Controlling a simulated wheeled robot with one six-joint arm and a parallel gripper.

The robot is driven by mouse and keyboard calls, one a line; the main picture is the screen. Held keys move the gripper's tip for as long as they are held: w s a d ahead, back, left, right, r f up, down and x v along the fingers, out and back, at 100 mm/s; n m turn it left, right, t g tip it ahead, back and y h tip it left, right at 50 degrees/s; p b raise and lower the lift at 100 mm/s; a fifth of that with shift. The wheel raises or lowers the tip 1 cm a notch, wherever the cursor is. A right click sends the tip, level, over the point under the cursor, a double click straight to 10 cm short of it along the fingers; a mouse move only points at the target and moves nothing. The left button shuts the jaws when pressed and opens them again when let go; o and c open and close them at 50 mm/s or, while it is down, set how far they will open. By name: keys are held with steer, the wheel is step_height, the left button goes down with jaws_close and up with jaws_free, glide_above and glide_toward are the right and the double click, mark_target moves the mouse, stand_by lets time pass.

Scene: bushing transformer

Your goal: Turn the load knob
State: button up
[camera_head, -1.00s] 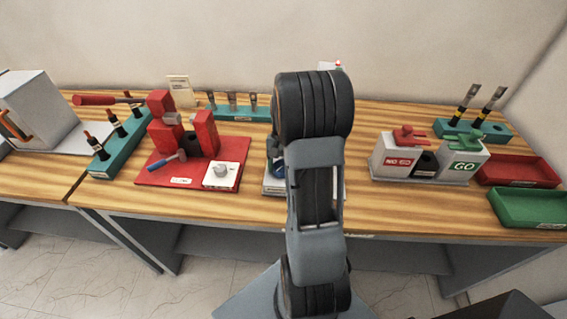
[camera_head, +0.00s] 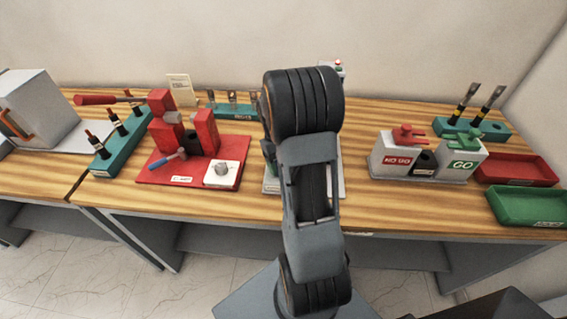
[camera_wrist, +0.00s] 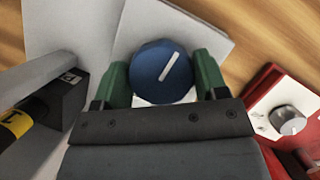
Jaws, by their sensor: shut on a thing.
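The load knob (camera_wrist: 161,72) is a round blue knob with a white pointer line, seen in the wrist view between the two green fingers. The line slants from upper right to lower left. My gripper (camera_wrist: 163,80) is shut on the knob, one finger on each side. In the head view my arm hides the knob and the gripper. The grey plate (camera_head: 272,187) around the knob shows only at its edges there.
A red base (camera_head: 158,174) with red blocks, a small blue-handled lever and a white box with a grey knob (camera_head: 222,170) stands left of my arm. A NO GO / GO gauge stand (camera_head: 397,160), a red tray (camera_head: 515,184) and a green tray (camera_head: 530,221) stand to the right.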

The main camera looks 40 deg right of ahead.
stand_by(0.4)
steer(key=o, duration=0.9)
steer(key=v, duration=1.3)
steer(key=shift+r+b, duration=0.35)
steer(key=shift+r, duration=0.05)
